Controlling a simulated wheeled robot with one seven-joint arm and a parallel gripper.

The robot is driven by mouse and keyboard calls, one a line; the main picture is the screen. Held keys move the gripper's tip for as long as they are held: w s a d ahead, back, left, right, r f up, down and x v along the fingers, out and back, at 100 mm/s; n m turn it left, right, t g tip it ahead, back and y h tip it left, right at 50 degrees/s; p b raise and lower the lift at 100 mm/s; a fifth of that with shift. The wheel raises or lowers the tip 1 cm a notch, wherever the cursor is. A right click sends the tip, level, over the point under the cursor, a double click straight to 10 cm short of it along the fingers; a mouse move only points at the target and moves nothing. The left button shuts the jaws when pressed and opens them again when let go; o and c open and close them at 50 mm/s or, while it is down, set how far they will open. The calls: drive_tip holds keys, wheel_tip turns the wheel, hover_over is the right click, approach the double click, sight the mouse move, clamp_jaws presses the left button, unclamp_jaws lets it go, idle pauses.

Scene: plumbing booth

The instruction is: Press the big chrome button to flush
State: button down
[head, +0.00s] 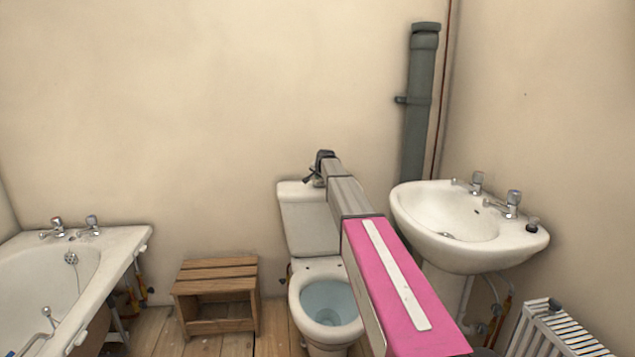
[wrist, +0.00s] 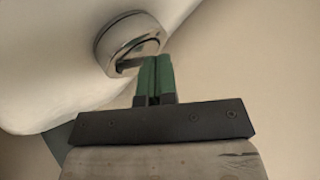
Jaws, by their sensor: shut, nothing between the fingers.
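The big chrome button (wrist: 128,40) is a round metal disc on top of the white toilet cistern (wrist: 50,60) in the wrist view. My gripper (wrist: 155,60) has its two green fingers shut together with nothing between them. The fingertips overlap the lower right edge of the button in the picture; whether they touch it I cannot tell. In the head view my arm reaches over the toilet, and my gripper (head: 312,178) is above the top of the cistern (head: 308,225). The button cannot be made out there.
The toilet bowl (head: 326,303) stands below the cistern. A white basin (head: 465,225) is close to the right of my arm, with a grey pipe (head: 418,110) behind. A wooden stool (head: 216,283) and bathtub (head: 120,248) are on the left. A radiator (head: 560,330) stands at the lower right.

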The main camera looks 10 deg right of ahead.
sight(319, 181)
drive_tip(key=shift+r, duration=3.45)
